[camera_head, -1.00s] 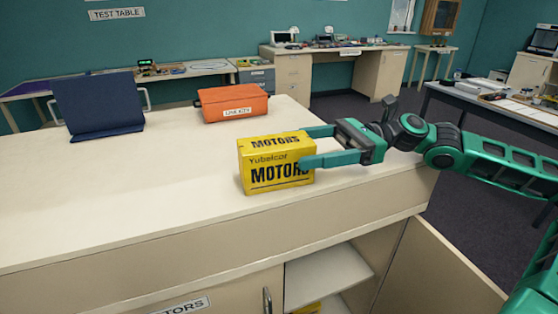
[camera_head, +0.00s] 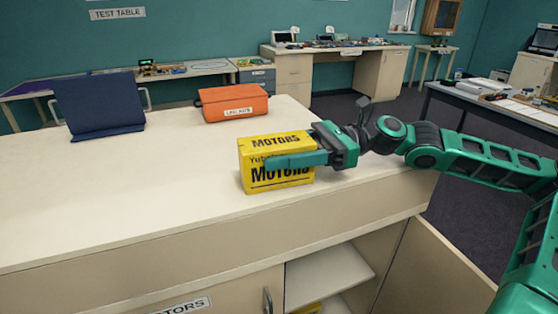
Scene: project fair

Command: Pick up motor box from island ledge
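The motor box (camera_head: 290,178) is yellow with black "MOTORS" lettering. It stands upright on the cream island ledge (camera_head: 160,200), near the front edge. My gripper (camera_head: 275,158) reaches in from the right. Its near finger lies across the front face of the box, over part of the lettering. The far finger is hidden behind the box. The fingers are spread around the box; whether they press on it I cannot tell.
An orange case (camera_head: 233,103) stands on the island behind the box. A dark blue folded item (camera_head: 100,105) stands at the left. The island top between them is clear. Below, a cabinet door (camera_head: 435,270) hangs open on the right, showing a shelf (camera_head: 325,275).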

